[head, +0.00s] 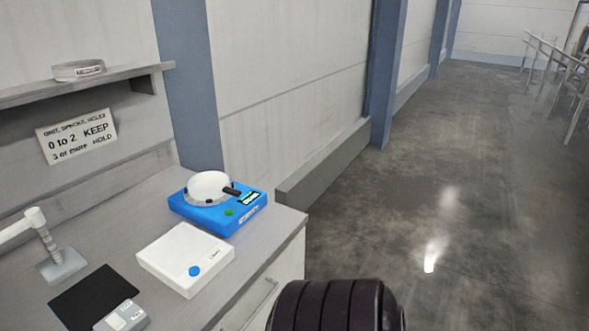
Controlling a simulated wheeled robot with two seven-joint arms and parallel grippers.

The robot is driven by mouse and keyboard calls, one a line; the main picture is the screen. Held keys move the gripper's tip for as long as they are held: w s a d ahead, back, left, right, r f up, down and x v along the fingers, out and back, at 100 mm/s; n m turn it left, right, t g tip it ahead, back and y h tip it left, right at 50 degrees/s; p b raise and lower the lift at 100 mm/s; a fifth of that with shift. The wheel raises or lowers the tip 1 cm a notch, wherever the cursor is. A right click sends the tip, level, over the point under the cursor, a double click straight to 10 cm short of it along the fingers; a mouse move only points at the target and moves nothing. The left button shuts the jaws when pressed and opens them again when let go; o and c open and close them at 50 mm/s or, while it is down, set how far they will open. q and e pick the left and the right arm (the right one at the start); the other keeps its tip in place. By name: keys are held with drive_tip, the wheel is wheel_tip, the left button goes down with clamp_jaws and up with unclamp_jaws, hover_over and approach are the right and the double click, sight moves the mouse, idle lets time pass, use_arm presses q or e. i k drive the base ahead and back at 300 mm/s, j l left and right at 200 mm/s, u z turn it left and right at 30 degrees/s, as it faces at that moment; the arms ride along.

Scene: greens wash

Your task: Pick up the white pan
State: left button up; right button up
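The white pan (209,184) is a shallow round dish. Neither of my grippers is in view. A dark ribbed part at the bottom edge appears to be part of my own arm.
A flat white box (187,255) with a blue button lies in front of the blue device. A black mat (92,296), a small grey device (122,317) and a white stand (60,262) are left. A shelf (84,84) overhangs the bench. Open floor (440,210) lies right.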

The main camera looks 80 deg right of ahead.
sight(212, 185)
drive_tip(key=z, duration=1.85)
drive_tip(key=l+u, duration=0.1)
drive_tip(key=i+l, duration=0.05)
